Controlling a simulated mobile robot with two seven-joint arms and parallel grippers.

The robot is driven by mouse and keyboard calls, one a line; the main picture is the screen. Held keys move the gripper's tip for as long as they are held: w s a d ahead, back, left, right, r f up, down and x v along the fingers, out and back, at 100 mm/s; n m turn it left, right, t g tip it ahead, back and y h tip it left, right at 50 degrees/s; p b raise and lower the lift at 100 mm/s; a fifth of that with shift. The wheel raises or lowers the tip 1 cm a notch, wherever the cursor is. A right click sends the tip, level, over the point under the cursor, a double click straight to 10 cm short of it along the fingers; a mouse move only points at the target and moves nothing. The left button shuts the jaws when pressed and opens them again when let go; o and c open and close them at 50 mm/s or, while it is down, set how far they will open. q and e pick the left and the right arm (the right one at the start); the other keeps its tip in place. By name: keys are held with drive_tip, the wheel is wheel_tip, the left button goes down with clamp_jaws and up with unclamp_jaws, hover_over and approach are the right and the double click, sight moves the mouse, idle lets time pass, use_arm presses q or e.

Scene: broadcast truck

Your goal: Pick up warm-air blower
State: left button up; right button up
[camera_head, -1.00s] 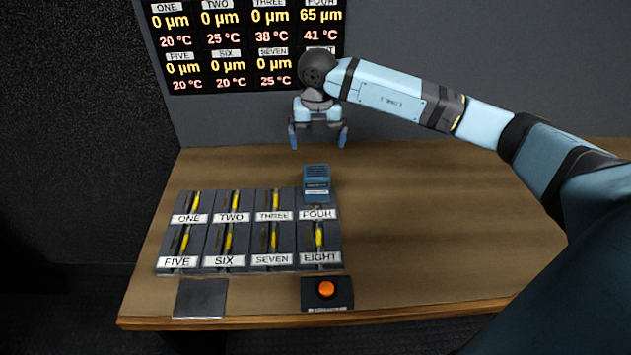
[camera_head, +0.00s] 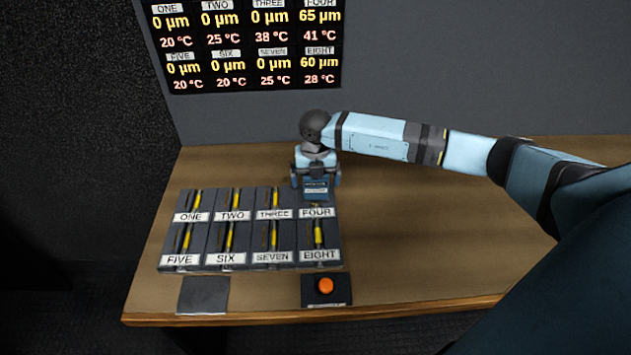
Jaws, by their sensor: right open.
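The warm-air blower (camera_head: 316,190) is a small blue box standing over the slot labelled FOUR, at the back right of the block of slots. My right gripper (camera_head: 315,181) points down over it from above. Its fingers are open, one on the left side and one on the right side of the blower. The upper part of the blower is hidden by the gripper. I cannot tell whether the fingers touch it. My left gripper is not in view.
Dark slots with yellow strips, ONE (camera_head: 189,217) to EIGHT (camera_head: 319,256), fill the table's left half. A black box with an orange button (camera_head: 326,285) and a dark square pad (camera_head: 203,295) lie in front. A readout screen (camera_head: 250,45) hangs behind. The table's right side (camera_head: 430,240) is bare.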

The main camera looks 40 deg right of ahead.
drive_tip(key=c, duration=1.3)
